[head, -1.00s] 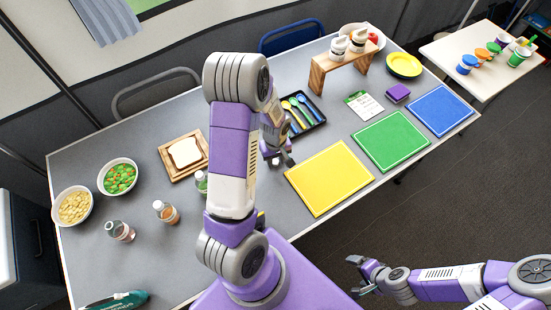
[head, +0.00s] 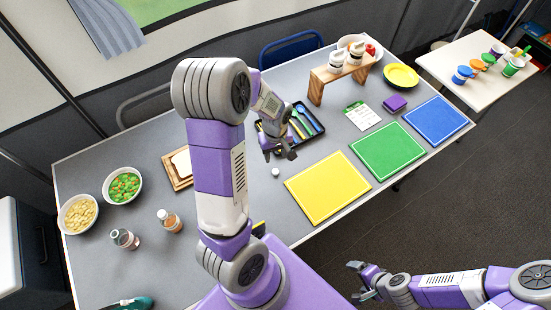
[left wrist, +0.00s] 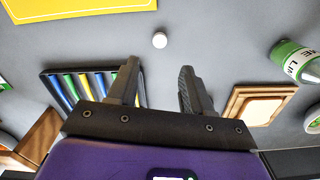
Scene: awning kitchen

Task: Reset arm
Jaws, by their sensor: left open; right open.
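My left gripper (head: 283,154) is open and empty above the grey table, beside the utensil tray. In the left wrist view its two dark fingers (left wrist: 158,75) stand apart with nothing between them. A small white round object (head: 276,172) lies on the table near it; it also shows in the left wrist view (left wrist: 159,40), beyond the fingertips. My right gripper (head: 361,280) is open and empty at the lower right, off the table's front edge, over the dark floor. My left upper arm covers part of the table's middle.
A green-labelled bottle (left wrist: 294,60) and a board with bread (left wrist: 262,104) are to the wrist view's right. Bowls and two bottles occupy the table's left. Bare table lies left of the yellow mat.

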